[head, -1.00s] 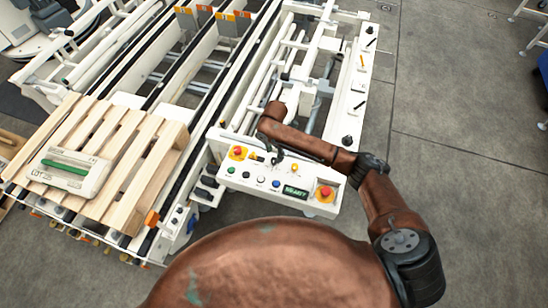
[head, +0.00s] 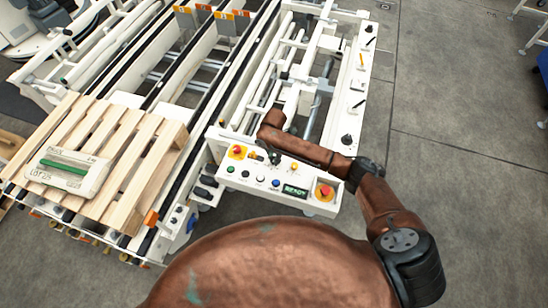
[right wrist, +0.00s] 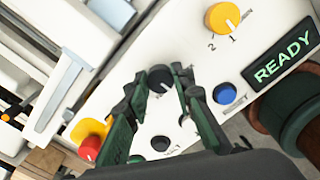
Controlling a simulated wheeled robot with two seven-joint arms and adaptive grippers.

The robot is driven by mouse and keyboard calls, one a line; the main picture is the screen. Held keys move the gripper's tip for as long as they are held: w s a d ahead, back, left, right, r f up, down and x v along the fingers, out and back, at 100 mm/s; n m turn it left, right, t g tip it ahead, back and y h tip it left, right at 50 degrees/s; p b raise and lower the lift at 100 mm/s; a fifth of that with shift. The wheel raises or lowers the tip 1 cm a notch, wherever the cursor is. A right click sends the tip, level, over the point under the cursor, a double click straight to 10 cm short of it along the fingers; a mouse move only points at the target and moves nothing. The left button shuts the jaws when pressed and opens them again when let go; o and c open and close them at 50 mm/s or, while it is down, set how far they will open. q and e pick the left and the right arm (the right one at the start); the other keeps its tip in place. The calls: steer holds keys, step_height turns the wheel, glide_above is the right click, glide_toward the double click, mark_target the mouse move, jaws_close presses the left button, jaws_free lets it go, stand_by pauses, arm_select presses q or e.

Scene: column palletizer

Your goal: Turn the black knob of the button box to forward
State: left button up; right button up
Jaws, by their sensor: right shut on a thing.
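The button box (head: 218,180) is a white panel in the middle of the head view, with coloured buttons and a green READY display (right wrist: 283,58). My right gripper (head: 274,157) reaches over its upper part. In the right wrist view, the black knob (right wrist: 160,78) sits between the two dark fingertips of my right gripper (right wrist: 162,82), which is shut on it. The fingers hide the knob's sides and any labels around it, so I cannot tell its setting. My left gripper is not in view.
A yellow knob (right wrist: 222,18) and a blue button (right wrist: 225,93) are close to the right finger. A red emergency stop (right wrist: 90,147) is beside the left finger. A wooden pallet (head: 150,165) lies left of the box.

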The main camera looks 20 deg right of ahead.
jaws_close()
steer(key=shift+r+m+p, duration=0.15)
steer(key=shift+m+p, duration=0.35)
steer(key=shift+p, duration=0.2)
steer(key=m+p, duration=0.5)
steer(key=shift+p, duration=0.3)
steer(key=shift+m+p, duration=0.95)
steer(key=shift+m, duration=0.55)
steer(key=o, duration=0.6)
jaws_free()
steer(key=shift+o, duration=0.2)
